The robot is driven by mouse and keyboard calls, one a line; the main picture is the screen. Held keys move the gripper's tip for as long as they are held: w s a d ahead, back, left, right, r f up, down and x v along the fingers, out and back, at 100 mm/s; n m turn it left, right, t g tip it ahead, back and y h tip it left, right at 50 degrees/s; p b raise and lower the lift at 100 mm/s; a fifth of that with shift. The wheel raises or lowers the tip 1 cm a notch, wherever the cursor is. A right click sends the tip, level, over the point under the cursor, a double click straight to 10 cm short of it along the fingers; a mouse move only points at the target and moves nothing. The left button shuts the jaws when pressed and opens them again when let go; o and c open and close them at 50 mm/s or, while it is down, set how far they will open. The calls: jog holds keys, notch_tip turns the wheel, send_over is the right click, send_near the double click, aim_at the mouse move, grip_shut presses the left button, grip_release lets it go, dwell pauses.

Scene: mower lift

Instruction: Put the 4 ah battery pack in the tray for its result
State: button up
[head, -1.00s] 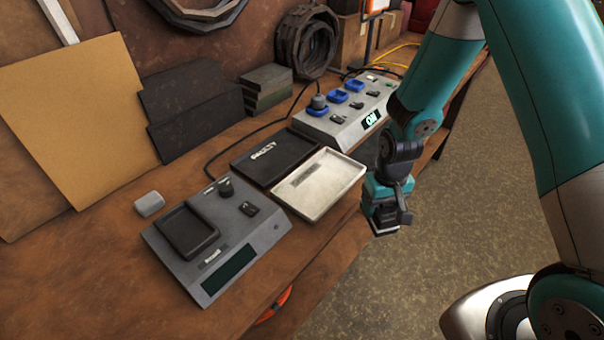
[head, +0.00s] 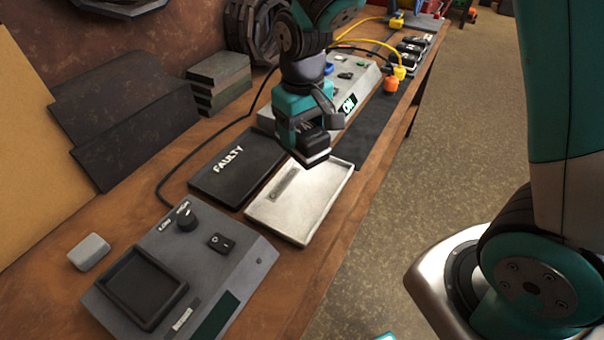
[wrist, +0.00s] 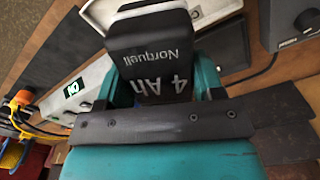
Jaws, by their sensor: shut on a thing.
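The 4 Ah battery pack (wrist: 152,60) is black with white "4 Ah" and "Norquell" lettering in the wrist view. My gripper (head: 308,140) is shut on it and holds it above the far end of the light metal tray in the head view, where the pack (head: 313,143) shows as a dark block. The light tray (head: 318,213) looks empty, with a small label on its floor too blurred to read. Beside it on the left is a black tray (head: 212,184) marked "FAULTY", also empty.
A grey tester (head: 235,262) with a knob, switch and empty bay stands in front of the trays. A grey block (head: 89,252) lies left of it. A charger-like box (head: 350,98) with a lit display stands behind my gripper. Yellow cables run farther back.

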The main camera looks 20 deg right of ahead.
notch_tip(320, 180, down, 12)
jog(key=shift+f+p, duration=0.15)
jog(key=shift+p, duration=0.25)
jog(key=shift+f, duration=0.1)
jog(key=o, duration=1.3)
notch_tip(320, 180, up, 12)
jog(key=shift+f+b, duration=0.25)
jog(key=shift+b, duration=0.5)
jog(key=shift+s+a+r, duration=0.15)
jog(key=shift+s+r, duration=0.25)
jog(key=shift+r, duration=0.2)
jog(key=shift+s+a+r, duration=0.15)
jog(key=shift+s+r, duration=0.2)
jog(key=shift+r, duration=0.25)
jog(key=s+a+r+n+y, duration=0.1)
jog(key=s+r, duration=0.2)
jog(key=s, duration=0.3)
jog(key=s+a+r+n+y, duration=0.1)
jog(key=s+a+r+n, duration=0.1)
jog(key=s, duration=0.4)
jog(key=s+a+r+n+y, duration=0.1)
jog(key=s+r+y, duration=0.1)
jog(key=s+r, duration=0.2)
jog(key=shift+s+a+r, duration=0.1)
jog(key=shift+s, duration=0.5)
jog(key=shift+s+a+r, duration=0.1)
jog(key=shift+s, duration=0.45)
